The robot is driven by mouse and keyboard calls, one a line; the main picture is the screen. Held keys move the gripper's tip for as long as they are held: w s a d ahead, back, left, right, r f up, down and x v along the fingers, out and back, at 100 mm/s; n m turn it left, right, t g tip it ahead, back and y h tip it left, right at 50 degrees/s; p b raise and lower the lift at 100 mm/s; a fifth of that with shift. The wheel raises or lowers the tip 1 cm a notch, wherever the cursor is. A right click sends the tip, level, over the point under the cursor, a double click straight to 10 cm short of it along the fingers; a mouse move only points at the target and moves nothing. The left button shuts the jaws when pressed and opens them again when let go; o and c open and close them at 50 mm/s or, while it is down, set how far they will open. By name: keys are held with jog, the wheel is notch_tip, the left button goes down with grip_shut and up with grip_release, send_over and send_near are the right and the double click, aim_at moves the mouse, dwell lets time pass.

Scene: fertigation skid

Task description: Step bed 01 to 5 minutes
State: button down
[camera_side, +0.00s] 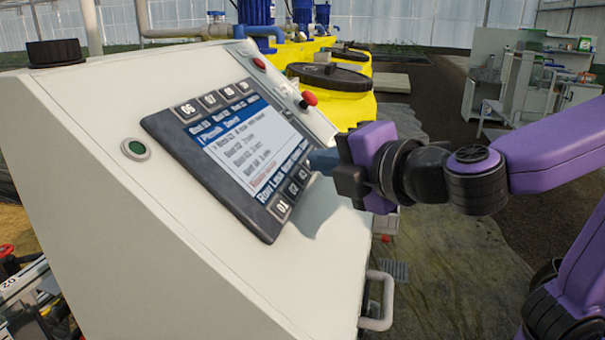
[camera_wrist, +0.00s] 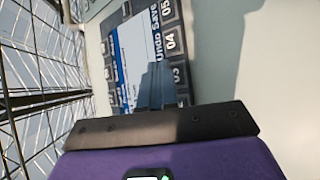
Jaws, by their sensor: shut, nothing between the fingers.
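The control panel (camera_side: 235,155) is a dark-framed screen on the sloping face of a cream console. Its screen shows a blue header and several bed lines, with the first line marked by an arrow; the minutes are too blurred to read surely. Number keys run along two edges, with 01 (camera_side: 283,207) nearest the front corner. In the wrist view, keys 03 (camera_wrist: 178,75), 04 (camera_wrist: 170,42) and 05 show, with labels "Undo" and "Save". My gripper (camera_side: 319,160) is shut and empty, its tips close to the 03–04 end of the key row. Contact cannot be told.
A red mushroom button (camera_side: 309,98) and a green button (camera_side: 135,150) sit on the console (camera_side: 120,230). A grey handle (camera_side: 380,300) sticks out below. Yellow tanks (camera_side: 330,80) stand behind. Free room lies right of the console.

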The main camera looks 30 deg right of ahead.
jog(key=r, duration=0.1)
jog(key=s+d+r, duration=0.2)
jog(key=shift+s+d+r, duration=0.15)
jog(key=shift+r, duration=0.2)
dwell(0.3)
dwell(1.3)
jog(key=s+d+f+m+g+h, duration=0.25)
jog(key=d+f+g, duration=0.6)
jog(key=f, duration=0.65)
jog(key=s+d+f+m+g, duration=0.3)
jog(key=s+d+f, duration=0.2)
jog(key=s, duration=0.3)
jog(key=s+d+f+m+g, duration=0.3)
jog(key=s+d+f, duration=0.2)
jog(key=s, duration=0.4)
jog(key=shift+s+d+f+m+y, duration=0.15)
jog(key=shift+d+f+m+y, duration=0.25)
jog(key=shift+d, duration=0.25)
